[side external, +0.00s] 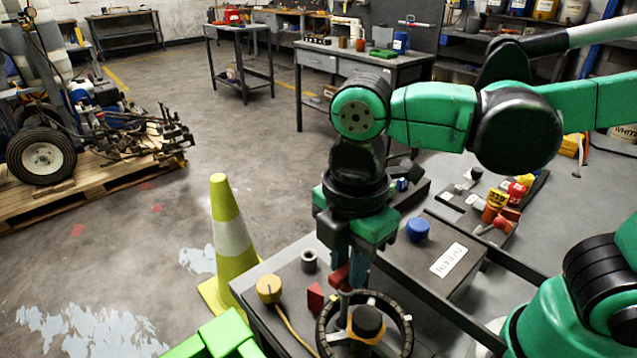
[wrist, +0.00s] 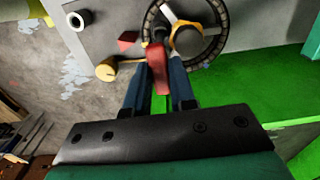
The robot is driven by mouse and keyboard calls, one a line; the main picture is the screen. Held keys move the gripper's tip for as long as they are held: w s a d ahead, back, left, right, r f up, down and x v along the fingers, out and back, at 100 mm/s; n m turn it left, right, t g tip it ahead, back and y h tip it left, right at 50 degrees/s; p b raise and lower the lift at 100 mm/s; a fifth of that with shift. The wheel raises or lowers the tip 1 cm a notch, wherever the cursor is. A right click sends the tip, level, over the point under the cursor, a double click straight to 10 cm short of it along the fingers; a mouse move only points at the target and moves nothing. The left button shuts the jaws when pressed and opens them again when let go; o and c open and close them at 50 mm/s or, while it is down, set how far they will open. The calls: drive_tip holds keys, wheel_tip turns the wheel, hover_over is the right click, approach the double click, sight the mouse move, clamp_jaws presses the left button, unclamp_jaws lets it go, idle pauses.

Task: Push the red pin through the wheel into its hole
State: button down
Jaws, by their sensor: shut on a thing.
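My gripper (side external: 352,268) points down over the dark bench, its blue fingers shut on the red pin (side external: 338,277). In the wrist view the red pin (wrist: 157,68) sits between the two fingertips (wrist: 159,72). A grey shaft shows below the red part in the side view and reaches the near wheel area. The wheel (side external: 406,322) is a black ring with pale spokes around a yellow hub with a dark cap (side external: 367,320). The wheel (wrist: 222,42) also shows at the top of the wrist view, just beyond the pin. The hole and the pin's tip are hidden.
A red wedge (side external: 316,298), a yellow knob with a cord (side external: 268,289) and a grey ring (side external: 309,260) are on the bench left of the wheel. A blue cap (side external: 417,229) is behind it. A yellow-and-white cone (side external: 231,235) stands beside the bench.

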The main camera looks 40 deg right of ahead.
drive_tip(key=shift+f, duration=0.5)
drive_tip(key=shift+c, duration=1.7)
unclamp_jaws()
drive_tip(key=shift+r, duration=3.5)
drive_tip(key=w+d+f+m+t, duration=0.2)
drive_tip(key=d+m, duration=0.4)
drive_tip(key=m, duration=0.3)
drive_tip(key=w+d+f+m+t, duration=0.3)
drive_tip(key=d+m+t, duration=0.2)
drive_tip(key=m, duration=0.3)
drive_tip(key=shift+w+d+f+m, duration=0.2)
drive_tip(key=shift+d+f+m, duration=0.15)
drive_tip(key=shift+m, duration=0.05)
